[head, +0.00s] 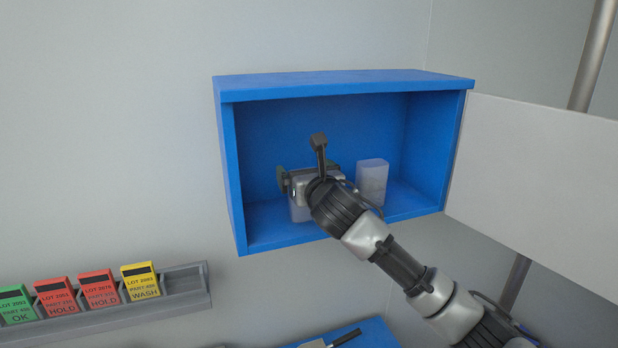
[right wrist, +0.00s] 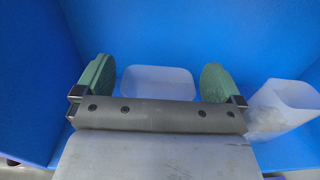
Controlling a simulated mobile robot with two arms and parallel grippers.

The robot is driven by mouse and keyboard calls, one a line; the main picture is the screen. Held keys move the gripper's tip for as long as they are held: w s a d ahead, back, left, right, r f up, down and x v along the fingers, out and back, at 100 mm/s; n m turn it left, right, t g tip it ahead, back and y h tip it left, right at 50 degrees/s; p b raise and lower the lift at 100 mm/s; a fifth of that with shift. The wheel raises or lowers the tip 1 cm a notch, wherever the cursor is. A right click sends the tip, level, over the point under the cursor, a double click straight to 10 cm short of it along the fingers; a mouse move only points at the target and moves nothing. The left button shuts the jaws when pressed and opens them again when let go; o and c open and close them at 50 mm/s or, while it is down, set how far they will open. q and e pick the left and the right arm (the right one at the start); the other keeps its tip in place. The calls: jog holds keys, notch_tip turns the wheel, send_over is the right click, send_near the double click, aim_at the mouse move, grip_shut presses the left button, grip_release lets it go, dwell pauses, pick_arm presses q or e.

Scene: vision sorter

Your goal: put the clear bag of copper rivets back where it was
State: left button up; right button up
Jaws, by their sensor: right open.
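My right gripper (head: 309,173) is inside the open blue cabinet (head: 345,85). In the right wrist view its green fingertips (right wrist: 157,84) are spread apart. A clear, whitish pouch-like thing (right wrist: 158,90) shows between them, with a gap on each side. In the head view its lower part (head: 299,210) shows under the gripper. A second clear thing (head: 373,180) stands upright to the right on the cabinet floor; it also shows in the right wrist view (right wrist: 285,108). I see no copper colour in either, so I cannot tell which holds rivets. My left gripper is not visible.
The white cabinet door (head: 540,185) stands open to the right. A grey wall rail (head: 185,287) at lower left holds several coloured lot cards (head: 97,287). A blue surface (head: 375,335) shows at the bottom edge. The cabinet's right side has free room.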

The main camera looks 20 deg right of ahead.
jog(key=s+b, duration=0.4)
jog(key=s, duration=0.8)
jog(key=shift+d, duration=0.2)
dwell(0.6)
